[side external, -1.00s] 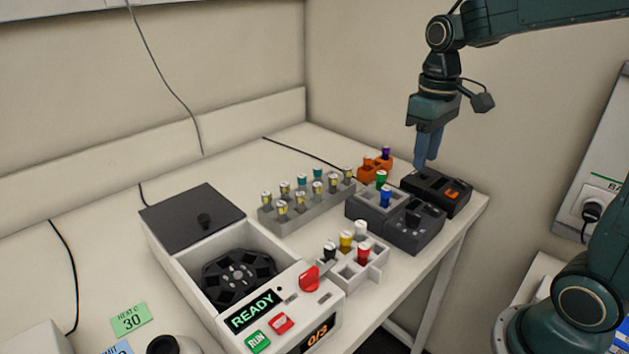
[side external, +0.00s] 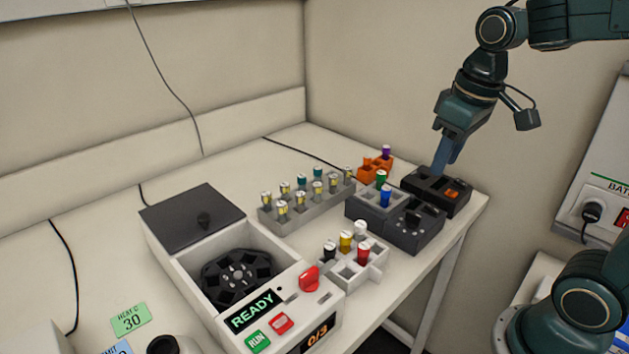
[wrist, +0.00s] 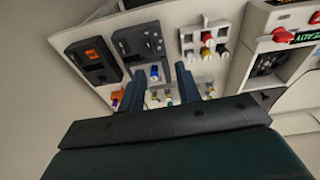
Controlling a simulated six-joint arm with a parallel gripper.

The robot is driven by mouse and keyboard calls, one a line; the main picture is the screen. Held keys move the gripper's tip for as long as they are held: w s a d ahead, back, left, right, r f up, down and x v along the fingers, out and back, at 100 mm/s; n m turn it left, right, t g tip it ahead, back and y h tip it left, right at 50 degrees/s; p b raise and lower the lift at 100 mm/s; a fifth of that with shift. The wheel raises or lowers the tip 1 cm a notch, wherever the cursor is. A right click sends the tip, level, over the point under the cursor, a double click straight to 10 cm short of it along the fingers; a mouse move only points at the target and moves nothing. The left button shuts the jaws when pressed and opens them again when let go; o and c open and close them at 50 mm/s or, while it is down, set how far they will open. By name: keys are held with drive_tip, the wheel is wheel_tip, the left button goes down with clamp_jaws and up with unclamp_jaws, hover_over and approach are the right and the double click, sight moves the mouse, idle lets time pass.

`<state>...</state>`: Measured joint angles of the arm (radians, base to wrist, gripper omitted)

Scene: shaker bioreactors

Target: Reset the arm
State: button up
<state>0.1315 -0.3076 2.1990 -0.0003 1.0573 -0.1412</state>
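My gripper (side external: 447,158) hangs tilted above the black device with an orange display (side external: 437,190) at the right end of the bench. In the wrist view its two blue-grey fingers (wrist: 160,86) stand apart. Nothing is held between them. A blue-capped vial (wrist: 154,74) shows in the gap, below and beyond the fingers. The fingers appear clear of the things on the bench. The lower part of the wrist view is filled by my own gripper body.
A grey block (side external: 394,198) holds green- and blue-capped vials beside a dark knob unit (side external: 412,232). A grey rack (side external: 270,222) holds several vials. A white rack (side external: 372,274), an orange rack (side external: 372,173) and an open-lidded rotor machine (side external: 240,245) reading READY stand nearby. Air above the bench is clear.

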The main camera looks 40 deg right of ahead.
drive_tip(key=s+a+t, duration=0.3)
drive_tip(key=s, duration=0.5)
drive_tip(key=shift+a+f, duration=0.2)
drive_tip(key=shift+f, duration=0.15)
